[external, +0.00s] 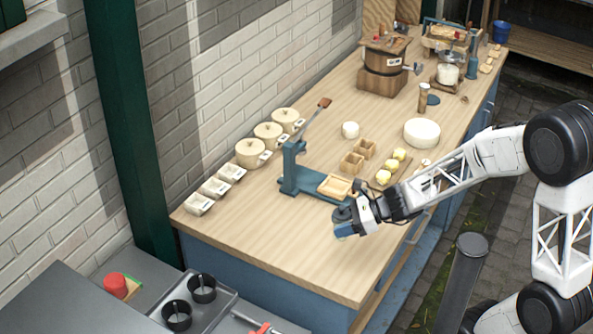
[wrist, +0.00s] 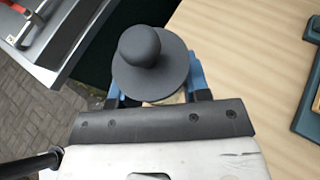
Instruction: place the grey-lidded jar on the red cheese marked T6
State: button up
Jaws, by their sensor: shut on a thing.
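My gripper (external: 343,226) is over the front part of the wooden counter, its blue fingers closed around the grey-lidded jar (external: 342,214). In the wrist view the jar's dark grey round lid with its ball knob (wrist: 146,48) sits between the fingers (wrist: 155,88); the lid hides most of the jar body. The red cheese (external: 116,285) sits on the grey side table at the lower left, beside a green piece, well apart from my gripper. I cannot read any mark on it.
Beside the cheese is a tray (external: 222,306) with two black cups (external: 202,288). A red-handled tool (external: 262,328) lies nearby. A blue lever press (external: 292,168) stands behind my gripper. Cream pots (external: 250,152) line the wall. The counter's front left (external: 270,245) is clear.

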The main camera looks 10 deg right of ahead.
jog(key=w+a+r+n+g, duration=0.1)
jog(key=a+r+n+g, duration=0.1)
jog(key=a, duration=1)
jog(key=w+a+r+n+g, duration=0.1)
jog(key=a+n+g, duration=0.1)
jog(key=a, duration=1.1)
jog(key=s+a+n+g, duration=0.1)
jog(key=s+a, duration=0.2)
jog(key=a, duration=0.4)
jog(key=s+a+r+g, duration=0.1)
jog(key=s+a, duration=0.2)
jog(key=a, duration=0.5)
jog(key=s+a+n+g, duration=0.1)
jog(key=s+a, duration=0.2)
jog(key=a, duration=0.5)
jog(key=shift+s+a+r+n+g+h, duration=0.2)
jog(key=shift+s+n+g+h, duration=0.1)
jog(key=shift+s+g, duration=0.1)
jog(key=shift+w, duration=0.1)
jog(key=w+a, duration=0.2)
jog(key=a, duration=0.2)
jog(key=w+a+f, duration=0.1)
jog(key=w+a, duration=0.1)
jog(key=a, duration=0.3)
jog(key=w+a, duration=0.2)
jog(key=a, duration=0.2)
jog(key=shift+w+a+f, duration=0.2)
jog(key=shift+a, duration=0.05)
